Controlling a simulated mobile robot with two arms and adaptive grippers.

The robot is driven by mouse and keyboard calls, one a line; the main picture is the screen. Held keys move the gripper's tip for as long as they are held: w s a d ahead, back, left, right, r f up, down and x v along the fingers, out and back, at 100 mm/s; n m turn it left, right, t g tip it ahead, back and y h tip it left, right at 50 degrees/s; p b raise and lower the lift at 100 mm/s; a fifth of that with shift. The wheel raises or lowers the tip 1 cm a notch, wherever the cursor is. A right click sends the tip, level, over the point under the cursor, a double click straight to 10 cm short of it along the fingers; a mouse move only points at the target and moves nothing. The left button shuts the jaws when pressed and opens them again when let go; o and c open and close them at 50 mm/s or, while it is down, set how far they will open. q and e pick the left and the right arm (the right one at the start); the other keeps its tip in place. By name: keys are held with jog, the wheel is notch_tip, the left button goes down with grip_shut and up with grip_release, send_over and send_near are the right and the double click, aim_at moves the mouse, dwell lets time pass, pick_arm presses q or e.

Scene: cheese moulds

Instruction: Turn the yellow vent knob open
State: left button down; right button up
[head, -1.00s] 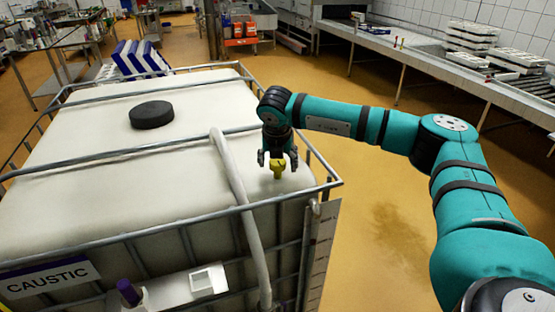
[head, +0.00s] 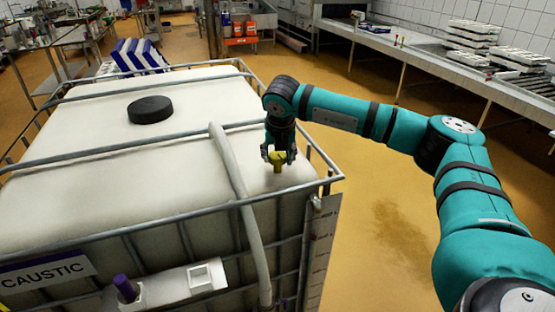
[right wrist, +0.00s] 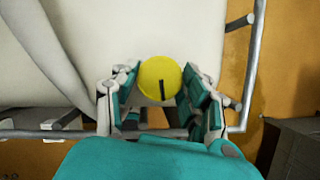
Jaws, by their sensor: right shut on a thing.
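The yellow vent knob (head: 279,162) stands on the right part of the white tank's top (head: 90,119). In the right wrist view it is a round yellow disc (right wrist: 160,78) with a dark line that runs from near its middle towards the gripper's side. My right gripper (head: 278,156) is above the tank with its fingers on both sides of the knob. In the right wrist view the gripper (right wrist: 164,86) is shut on the knob. The knob's lower part is hard to make out. My left gripper is in neither view.
A metal cage rail (head: 215,199) runs around the tank's top edge. A pale hose (head: 232,176) lies across the top, left of the knob. A black round lid (head: 151,110) sits farther left. Open floor (head: 385,205) lies to the right.

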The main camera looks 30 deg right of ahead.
jog(key=n+b, duration=0.1)
jog(key=n+y+b, duration=0.1)
jog(key=n+b, duration=0.1)
jog(key=shift+d+f+t, duration=0.1)
jog(key=shift+f+t, duration=0.1)
jog(key=shift+t, duration=0.1)
jog(key=shift+r+n+y+b, duration=0.1)
jog(key=shift+n+y+b, duration=0.45)
jog(key=shift+n, duration=0.55)
jog(key=shift+r+n+y, duration=0.1)
jog(key=shift+n+y, duration=0.15)
jog(key=shift+n, duration=0.65)
jog(key=n+y, duration=0.1)
jog(key=n, duration=0.2)
jog(key=shift+d+r+n, duration=0.1)
jog(key=shift+n, duration=0.3)
jog(key=n+g+y, duration=0.1)
jog(key=n, duration=0.1)
jog(key=n+y+p, duration=0.1)
jog(key=n, duration=0.2)
jog(key=shift+w+d+g+p, duration=0.1)
jog(key=shift+g+p, duration=0.2)
jog(key=shift+g, duration=0.1)
jog(key=shift+n, duration=0.3)
jog(key=o, duration=1.1)
jog(key=shift+o, duration=0.2)
